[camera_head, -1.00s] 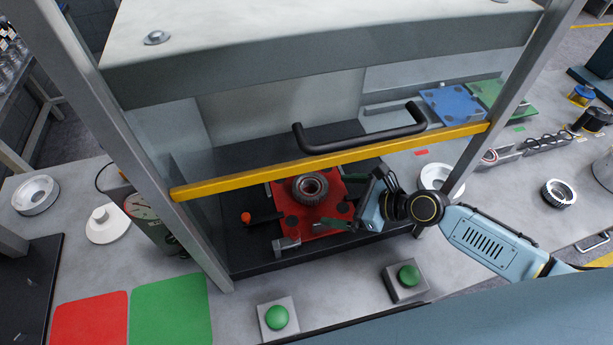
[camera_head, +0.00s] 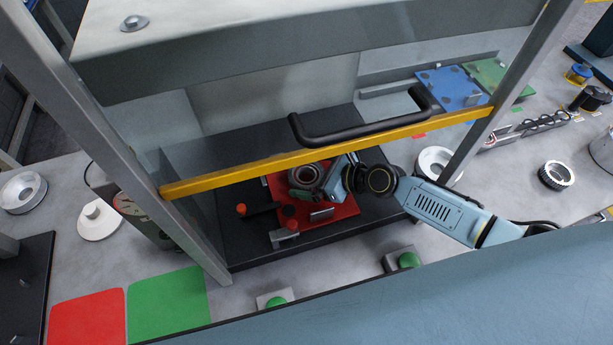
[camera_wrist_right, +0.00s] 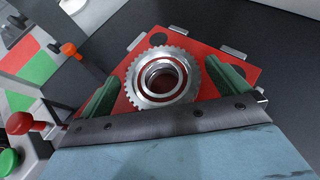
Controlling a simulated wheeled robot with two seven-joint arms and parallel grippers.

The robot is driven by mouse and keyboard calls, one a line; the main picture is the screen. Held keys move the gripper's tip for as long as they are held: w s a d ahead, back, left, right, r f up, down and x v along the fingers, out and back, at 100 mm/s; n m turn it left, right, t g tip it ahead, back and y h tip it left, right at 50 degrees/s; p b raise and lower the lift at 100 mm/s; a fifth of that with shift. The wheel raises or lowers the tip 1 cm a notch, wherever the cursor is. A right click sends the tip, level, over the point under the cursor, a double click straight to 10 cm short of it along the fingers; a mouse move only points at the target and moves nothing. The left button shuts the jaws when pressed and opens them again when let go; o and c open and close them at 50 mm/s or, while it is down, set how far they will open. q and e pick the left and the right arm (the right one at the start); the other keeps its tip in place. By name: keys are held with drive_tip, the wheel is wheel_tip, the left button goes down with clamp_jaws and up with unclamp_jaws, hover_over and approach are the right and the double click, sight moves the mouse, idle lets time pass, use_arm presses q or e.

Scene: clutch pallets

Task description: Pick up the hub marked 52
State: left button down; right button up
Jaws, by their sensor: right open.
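A toothed metal hub (camera_head: 306,177) sits on the red pallet (camera_head: 338,210) inside the press frame. It also shows in the right wrist view (camera_wrist_right: 182,88), with a round bore and a red ring inside. No number 52 can be read on it. My right gripper (camera_head: 312,205) reaches in under the yellow bar, close to the hub. In the right wrist view its two green fingers (camera_wrist_right: 165,92) are apart, one on either side of the hub, with nothing held. Whether they touch the hub cannot be told. My left gripper is not in view.
A yellow bar (camera_head: 360,150) with a black handle (camera_head: 365,130) crosses in front, above my right arm. Green buttons (camera_head: 408,260) are on the front ledge. Blue (camera_head: 452,88) and green pallets lie behind right.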

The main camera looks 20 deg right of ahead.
drive_tip(key=c, duration=1.2)
drive_tip(key=shift+w+r, duration=0.1)
drive_tip(key=shift+r, duration=0.05)
drive_tip(key=shift+c, duration=0.7)
